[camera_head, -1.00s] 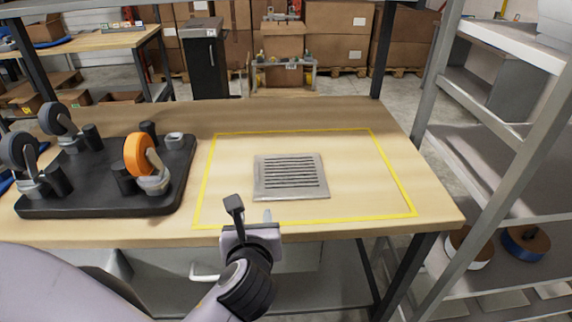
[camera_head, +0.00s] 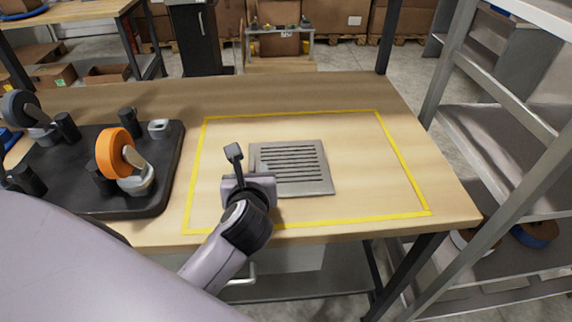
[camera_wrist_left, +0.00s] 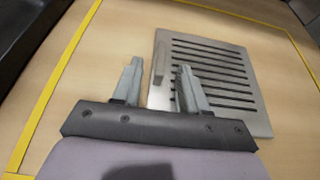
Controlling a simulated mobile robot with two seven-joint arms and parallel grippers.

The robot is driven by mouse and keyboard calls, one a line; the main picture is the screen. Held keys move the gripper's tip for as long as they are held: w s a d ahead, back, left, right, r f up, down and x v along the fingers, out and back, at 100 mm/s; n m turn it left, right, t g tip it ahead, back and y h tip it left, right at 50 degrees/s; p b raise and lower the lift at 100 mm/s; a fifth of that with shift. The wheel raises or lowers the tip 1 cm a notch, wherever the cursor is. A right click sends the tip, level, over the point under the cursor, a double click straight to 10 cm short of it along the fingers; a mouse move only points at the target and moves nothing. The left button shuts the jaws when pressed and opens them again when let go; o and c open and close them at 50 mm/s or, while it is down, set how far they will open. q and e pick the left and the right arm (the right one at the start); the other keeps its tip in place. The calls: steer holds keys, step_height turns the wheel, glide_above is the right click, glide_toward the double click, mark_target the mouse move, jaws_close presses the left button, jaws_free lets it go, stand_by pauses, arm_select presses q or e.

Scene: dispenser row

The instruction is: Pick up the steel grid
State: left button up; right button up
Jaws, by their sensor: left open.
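The steel grid (camera_head: 293,167) is a flat square plate with dark slots. It lies on the wooden table inside the yellow outline. My left gripper (camera_head: 243,165) is at the grid's left edge in the head view. In the left wrist view the grid (camera_wrist_left: 222,112) lies to the right, with its left edge between the fingers. My left gripper (camera_wrist_left: 160,80) is open there, its right finger over the grid and its left finger over bare wood. I cannot tell the fingers' height above the table. My right gripper is not in view.
A black tray (camera_head: 165,195) with orange and grey caster wheels stands at the left of the table (camera_head: 300,92). The yellow outline (camera_head: 395,160) encloses clear wood right of the grid. A metal shelf (camera_head: 500,150) stands beyond the right edge.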

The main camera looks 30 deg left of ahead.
arm_select(q)
steer(key=shift+x, duration=1.5)
steer(key=shift+c, duration=0.3)
jaws_close()
steer(key=shift+r, duration=0.1)
